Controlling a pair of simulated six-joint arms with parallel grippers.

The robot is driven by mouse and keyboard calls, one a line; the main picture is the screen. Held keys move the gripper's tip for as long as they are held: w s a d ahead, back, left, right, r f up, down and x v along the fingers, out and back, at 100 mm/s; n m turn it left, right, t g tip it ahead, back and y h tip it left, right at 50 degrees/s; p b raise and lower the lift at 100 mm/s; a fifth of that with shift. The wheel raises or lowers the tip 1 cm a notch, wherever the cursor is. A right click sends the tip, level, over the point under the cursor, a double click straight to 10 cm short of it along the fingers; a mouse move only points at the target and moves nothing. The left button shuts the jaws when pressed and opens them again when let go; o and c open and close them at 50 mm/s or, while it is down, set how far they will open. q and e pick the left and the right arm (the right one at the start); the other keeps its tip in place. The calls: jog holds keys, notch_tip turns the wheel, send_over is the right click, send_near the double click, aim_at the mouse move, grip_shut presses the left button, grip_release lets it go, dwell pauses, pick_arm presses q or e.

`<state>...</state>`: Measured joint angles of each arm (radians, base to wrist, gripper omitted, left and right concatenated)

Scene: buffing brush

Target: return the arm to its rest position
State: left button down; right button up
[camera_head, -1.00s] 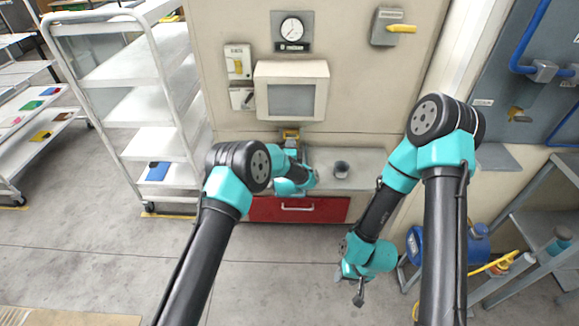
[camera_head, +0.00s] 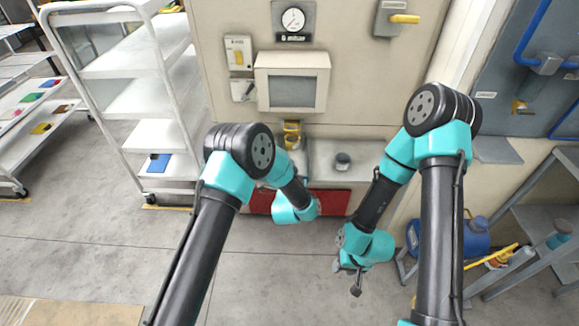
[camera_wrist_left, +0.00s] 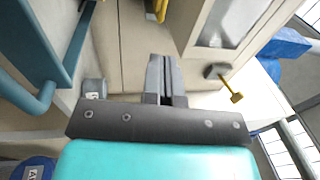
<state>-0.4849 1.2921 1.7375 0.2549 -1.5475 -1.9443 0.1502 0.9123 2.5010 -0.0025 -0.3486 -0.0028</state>
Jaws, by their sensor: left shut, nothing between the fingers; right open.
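My left arm's wrist (camera_head: 296,209) hangs in front of the red drawer front in the head view; its fingers are hidden there. In the left wrist view my left gripper (camera_wrist_left: 164,75) is shut, its two fingers side by side with nothing between them. My right gripper (camera_head: 353,284) hangs low above the grey floor in the head view, open and empty, apart from other things. A dark grey cup (camera_head: 342,162) stands on the counter (camera_head: 369,157), behind and right of the left wrist. No brush can be made out.
A yellow device (camera_head: 292,134) stands at the counter's back, below a monitor (camera_head: 291,88). The red drawer front (camera_head: 332,202) is partly covered by my left arm. A white shelf cart (camera_head: 135,95) stands left; a blue tank (camera_head: 447,240) is right.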

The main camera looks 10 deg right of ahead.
dwell(0.5)
pick_arm(q)
jog(key=s+a+f+n+g, duration=0.5)
jog(key=a+f, duration=0.1)
jog(key=a, duration=0.4)
jog(key=s+a+f+n+g, duration=0.5)
jog(key=a+f+n, duration=0.1)
jog(key=a, duration=0.3)
jog(key=s+a+f+n+g, duration=0.1)
jog(key=s+a+n+g, duration=0.3)
jog(key=s, duration=0.7)
jog(key=s+a+f+n+g, duration=0.1)
jog(key=s+a+n+g, duration=0.3)
jog(key=s+a+n, duration=0.3)
jog(key=s+a, duration=0.1)
jog(key=s, duration=0.4)
jog(key=shift+s+a+f+g, duration=0.25)
jog(key=shift+a+f+g, duration=0.05)
